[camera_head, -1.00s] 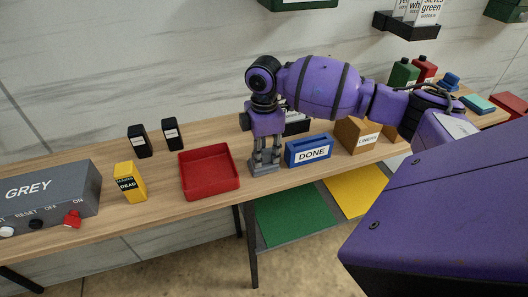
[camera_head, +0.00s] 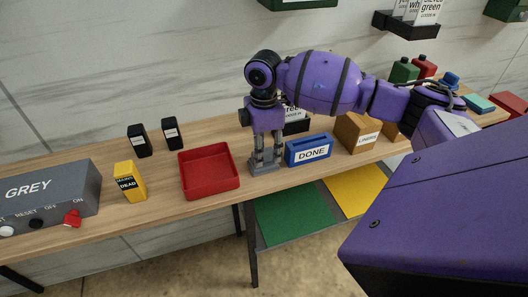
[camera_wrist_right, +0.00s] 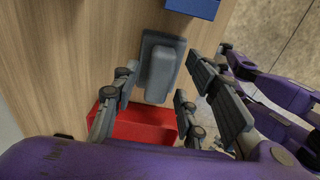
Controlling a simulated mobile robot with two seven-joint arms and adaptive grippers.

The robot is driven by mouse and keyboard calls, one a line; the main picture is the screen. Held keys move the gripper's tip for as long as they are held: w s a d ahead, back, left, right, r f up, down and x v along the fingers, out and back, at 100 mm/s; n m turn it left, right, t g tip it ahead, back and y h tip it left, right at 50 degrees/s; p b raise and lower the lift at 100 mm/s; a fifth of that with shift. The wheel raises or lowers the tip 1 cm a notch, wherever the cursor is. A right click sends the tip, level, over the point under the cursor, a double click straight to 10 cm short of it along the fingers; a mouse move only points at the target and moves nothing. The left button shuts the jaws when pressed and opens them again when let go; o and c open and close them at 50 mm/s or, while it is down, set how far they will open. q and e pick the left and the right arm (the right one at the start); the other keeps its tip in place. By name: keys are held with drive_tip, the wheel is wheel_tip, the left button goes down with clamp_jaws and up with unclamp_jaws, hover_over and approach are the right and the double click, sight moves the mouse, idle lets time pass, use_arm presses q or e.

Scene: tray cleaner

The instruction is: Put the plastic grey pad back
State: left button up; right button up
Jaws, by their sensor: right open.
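The grey pad (camera_head: 263,169) lies on the wooden table between the red tray and the blue DONE holder. In the right wrist view the pad (camera_wrist_right: 160,68) is a rounded grey block on a flat grey base. My right gripper (camera_head: 266,156) points down over it. The wrist view shows its open fingers (camera_wrist_right: 166,82) on either side of the pad, with nothing gripped. I cannot tell whether they touch it. Purple parts with dark ends at the right of the wrist view seem to be my left gripper (camera_wrist_right: 232,62); its state is unclear.
The empty red tray (camera_head: 191,190) is close on the left, the blue DONE holder (camera_head: 293,157) close on the right. Farther left stand a yellow DEAD box (camera_head: 130,195), two black boxes and the grey machine (camera_head: 50,190). A brown LINERS box (camera_head: 354,142) stands to the right.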

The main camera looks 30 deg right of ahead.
sight(264, 151)
use_arm(q)
drive_tip(key=shift+w+d+r, duration=0.1)
drive_tip(key=shift+d, duration=0.15)
use_arm(e)
wheel_tip(264, 151, up, 11)
use_arm(q)
drive_tip(key=shift+a, duration=0.2)
use_arm(e)
drive_tip(key=shift+f, duration=0.1)
idle(1.8)
